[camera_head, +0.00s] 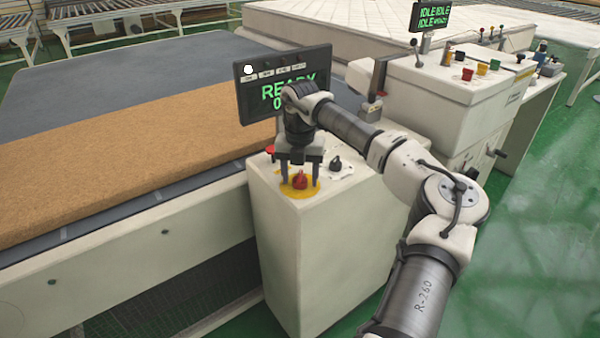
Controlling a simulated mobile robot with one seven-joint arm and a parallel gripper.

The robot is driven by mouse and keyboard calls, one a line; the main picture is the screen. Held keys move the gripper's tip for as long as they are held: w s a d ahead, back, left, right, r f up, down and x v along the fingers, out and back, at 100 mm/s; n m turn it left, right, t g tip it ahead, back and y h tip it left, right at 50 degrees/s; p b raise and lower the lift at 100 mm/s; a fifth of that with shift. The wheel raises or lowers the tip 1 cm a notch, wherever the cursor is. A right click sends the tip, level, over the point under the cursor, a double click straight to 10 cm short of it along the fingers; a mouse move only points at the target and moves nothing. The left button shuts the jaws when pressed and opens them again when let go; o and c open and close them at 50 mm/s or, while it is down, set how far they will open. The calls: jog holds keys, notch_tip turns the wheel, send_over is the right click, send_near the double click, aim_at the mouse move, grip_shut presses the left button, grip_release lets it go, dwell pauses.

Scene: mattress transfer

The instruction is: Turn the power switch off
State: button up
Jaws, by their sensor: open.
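A white control box (290,245) has a red knob (300,181) on a yellow base (290,190) on its top panel, near the front corner. My gripper (300,177) points down over the red knob, open, with one finger on each side of it. I cannot tell whether the fingers touch the knob. A black rotary knob (336,163) sits behind and to the right on the same panel. No label names the power switch legibly; the red knob's turn position is unclear.
A display (252,88) reading "READY" stands behind my gripper. A brown mattress slab (120,150) lies on the conveyor to the left. A second white console (440,85) with coloured buttons stands to the right. Green floor (540,220) is open at the right.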

jog(key=shift+c, duration=0.2)
jog(key=c, duration=0.9)
jog(key=shift+c, duration=0.2)
jog(key=shift+n, duration=0.3)
jog(key=n+b, duration=0.1)
jog(key=n, duration=1.6)
jog(key=shift+n, duration=0.3)
